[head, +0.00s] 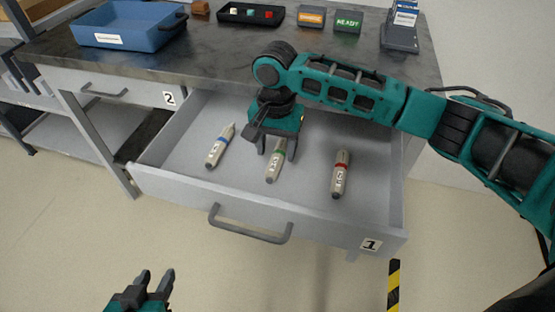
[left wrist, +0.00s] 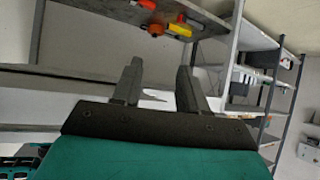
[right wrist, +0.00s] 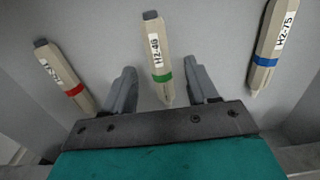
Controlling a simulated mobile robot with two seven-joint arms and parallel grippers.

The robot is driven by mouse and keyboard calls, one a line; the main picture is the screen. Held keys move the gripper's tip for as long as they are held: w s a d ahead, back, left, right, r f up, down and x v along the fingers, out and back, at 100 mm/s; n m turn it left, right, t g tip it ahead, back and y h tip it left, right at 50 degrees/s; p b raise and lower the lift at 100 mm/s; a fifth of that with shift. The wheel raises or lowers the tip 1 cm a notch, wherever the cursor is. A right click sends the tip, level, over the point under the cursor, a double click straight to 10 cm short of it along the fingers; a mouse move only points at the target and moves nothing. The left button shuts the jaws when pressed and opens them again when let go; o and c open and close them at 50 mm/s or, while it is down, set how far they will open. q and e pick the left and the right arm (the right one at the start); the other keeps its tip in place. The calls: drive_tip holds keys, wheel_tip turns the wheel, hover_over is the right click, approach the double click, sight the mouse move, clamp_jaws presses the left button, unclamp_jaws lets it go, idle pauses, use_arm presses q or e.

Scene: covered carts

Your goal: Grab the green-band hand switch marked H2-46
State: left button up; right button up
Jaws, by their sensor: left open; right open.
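The green-band hand switch (head: 275,166) lies in the open drawer between two others. In the right wrist view its label reads H2-46 (right wrist: 155,45). My right gripper (head: 277,154) is open over its banded end. In the right wrist view the fingers (right wrist: 162,76) stand on either side of the green band, and no contact shows. A blue-band switch (head: 219,146), marked H2-75 in the right wrist view (right wrist: 270,45), lies to its left in the head view. A red-band switch (head: 340,175) lies to its right; its label is hard to read. My left gripper (head: 155,278) is open and empty, in front of the drawer.
The drawer (head: 185,190) marked 1 is pulled out, with a handle in front. A closed drawer (head: 110,92) marked 2 is left of it. The dark worktop above holds a blue bin (head: 125,28), a black tray (head: 250,12) and small signs (head: 347,21).

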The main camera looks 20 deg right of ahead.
sight(278, 156)
wheel_tip(278, 156, down, 3)
drive_tip(key=shift+r, duration=0.1)
drive_tip(key=shift+c, duration=0.4)
clamp_jaws()
